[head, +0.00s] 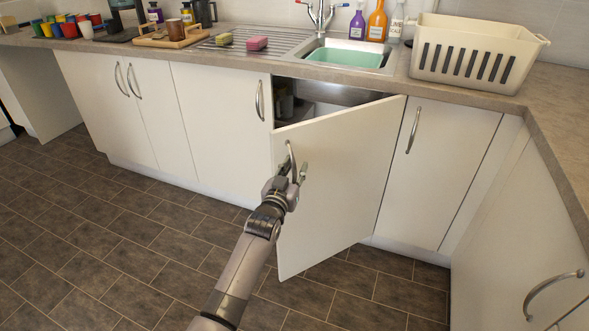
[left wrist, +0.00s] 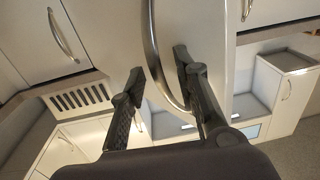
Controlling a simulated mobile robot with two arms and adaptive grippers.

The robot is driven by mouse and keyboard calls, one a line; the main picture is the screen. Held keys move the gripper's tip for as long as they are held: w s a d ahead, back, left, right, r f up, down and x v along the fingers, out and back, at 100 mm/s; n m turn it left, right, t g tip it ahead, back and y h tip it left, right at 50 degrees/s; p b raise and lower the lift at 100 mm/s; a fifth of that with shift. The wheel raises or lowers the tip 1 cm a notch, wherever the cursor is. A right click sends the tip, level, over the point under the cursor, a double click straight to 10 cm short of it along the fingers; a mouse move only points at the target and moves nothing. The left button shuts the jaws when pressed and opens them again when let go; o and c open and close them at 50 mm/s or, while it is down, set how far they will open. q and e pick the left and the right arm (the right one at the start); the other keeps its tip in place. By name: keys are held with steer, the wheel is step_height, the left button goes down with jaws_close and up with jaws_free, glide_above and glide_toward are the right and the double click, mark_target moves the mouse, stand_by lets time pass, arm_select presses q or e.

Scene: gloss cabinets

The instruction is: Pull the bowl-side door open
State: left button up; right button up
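The bowl-side door (head: 340,175), a white panel below the sink bowl (head: 347,57), stands partly open. It is swung out from its right edge, and the dark cabinet interior shows behind it. Its curved metal handle (head: 291,160) is near the door's upper left; the handle also shows in the left wrist view (left wrist: 161,60). My left gripper (head: 293,174) is at this handle. In the left wrist view its two fingers (left wrist: 160,72) are spread, one on each side of the bar, with visible gaps. My right gripper is not in view.
Closed white doors (head: 221,125) (head: 440,165) flank the open one. A beige slotted crate (head: 475,50) stands on the countertop (head: 560,95) at the right. A drawer front (head: 520,250) with a handle closes the right side. The tiled floor (head: 130,240) at the left is clear.

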arm_select(q)
steer(key=v, duration=1.2)
steer(key=shift+c, duration=0.4)
